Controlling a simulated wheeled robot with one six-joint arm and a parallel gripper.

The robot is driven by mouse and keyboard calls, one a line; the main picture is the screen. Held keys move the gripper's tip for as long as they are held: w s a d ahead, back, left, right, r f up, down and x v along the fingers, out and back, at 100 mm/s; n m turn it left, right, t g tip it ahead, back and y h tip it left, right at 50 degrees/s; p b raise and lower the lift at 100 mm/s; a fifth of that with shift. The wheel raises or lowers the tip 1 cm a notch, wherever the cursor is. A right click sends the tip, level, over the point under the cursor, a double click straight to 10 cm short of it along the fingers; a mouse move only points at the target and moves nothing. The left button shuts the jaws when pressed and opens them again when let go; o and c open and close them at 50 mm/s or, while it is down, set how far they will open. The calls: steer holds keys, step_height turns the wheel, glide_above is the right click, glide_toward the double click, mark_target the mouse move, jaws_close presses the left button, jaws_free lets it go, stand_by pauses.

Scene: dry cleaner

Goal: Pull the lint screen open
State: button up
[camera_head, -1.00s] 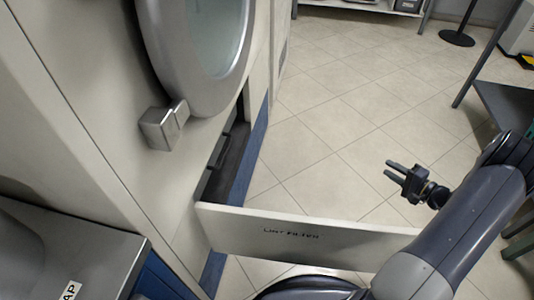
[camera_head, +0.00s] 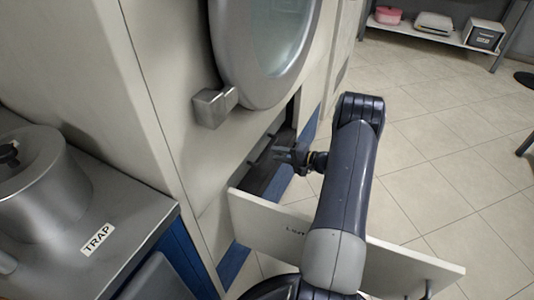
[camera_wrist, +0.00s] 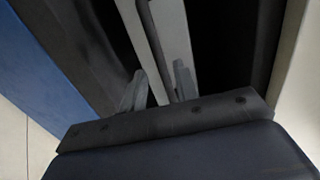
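The lint filter door (camera_head: 262,222) is a pale panel swung outward from the machine, its lettering partly hidden by my arm. Behind it is a dark opening low in the machine front. My gripper (camera_head: 284,154) is at this opening, pointing left into it. In the wrist view a light grey strip, apparently the lint screen's front (camera_wrist: 176,38), stands in the dark opening. A thin dark bar, apparently its handle (camera_wrist: 154,40), runs along it. My gripper (camera_wrist: 160,88) is open, with one finger on each side of the bar. I cannot tell whether either finger touches it.
A round door (camera_head: 262,50) and a metal latch block (camera_head: 213,106) sit above the opening. A grey metal unit labelled TRAP (camera_head: 97,239) stands at left. A shelf (camera_head: 436,32) with several items is at the back right.

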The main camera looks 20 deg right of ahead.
mark_target(268, 152)
steer(key=x, duration=0.5)
steer(key=shift+w+a+b, duration=0.1)
steer(key=shift+b, duration=0.2)
jaws_close()
